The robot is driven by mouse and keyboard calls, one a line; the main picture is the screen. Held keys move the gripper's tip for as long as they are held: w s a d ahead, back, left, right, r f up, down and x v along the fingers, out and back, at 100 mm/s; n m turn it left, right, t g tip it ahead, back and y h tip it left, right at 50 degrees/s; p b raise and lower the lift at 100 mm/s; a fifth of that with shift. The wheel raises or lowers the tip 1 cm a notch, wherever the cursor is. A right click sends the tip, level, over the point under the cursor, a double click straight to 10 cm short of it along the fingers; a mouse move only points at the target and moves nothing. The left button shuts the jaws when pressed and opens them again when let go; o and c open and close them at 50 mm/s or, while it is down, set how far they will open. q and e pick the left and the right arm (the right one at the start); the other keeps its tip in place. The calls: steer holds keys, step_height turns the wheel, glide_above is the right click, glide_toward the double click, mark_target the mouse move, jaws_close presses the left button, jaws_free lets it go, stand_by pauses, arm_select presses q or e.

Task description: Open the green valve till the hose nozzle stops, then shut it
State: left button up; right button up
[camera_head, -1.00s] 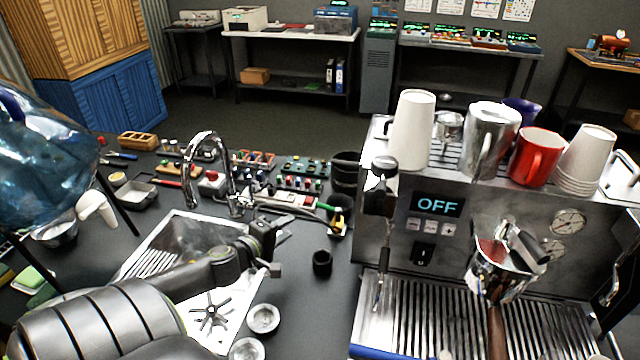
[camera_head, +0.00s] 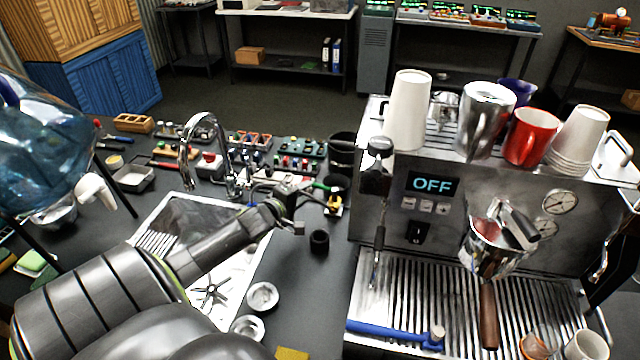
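A small green lever (camera_head: 321,186), which looks like the green valve handle, is at the back of the counter, left of the espresso machine. A yellow and black piece (camera_head: 334,204) sits just below it; I cannot tell whether it is the hose nozzle. My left gripper (camera_head: 294,212) reaches in from the left, its fingers apart with nothing seen between them. It is short of the green lever, to its lower left in the picture. The valve body and hose are too small and cluttered to make out. My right gripper is out of view.
The espresso machine (camera_head: 440,225), its display reading OFF, stands on the right with cups on top. A steel sink (camera_head: 180,215) with a curved faucet (camera_head: 188,150) lies under my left arm. A small black cup (camera_head: 319,241) stands near the gripper. A blue-handled tool (camera_head: 395,333) lies on the drip tray.

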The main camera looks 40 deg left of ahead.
mark_target(315, 186)
arm_select(q)
steer(key=b+x, duration=0.3)
steer(key=x, duration=0.4)
steer(key=shift+f, duration=0.15)
steer(key=shift+w+a+b, duration=0.1)
steer(key=shift+w+b, duration=0.4)
steer(key=shift+w, duration=0.35)
jaws_close()
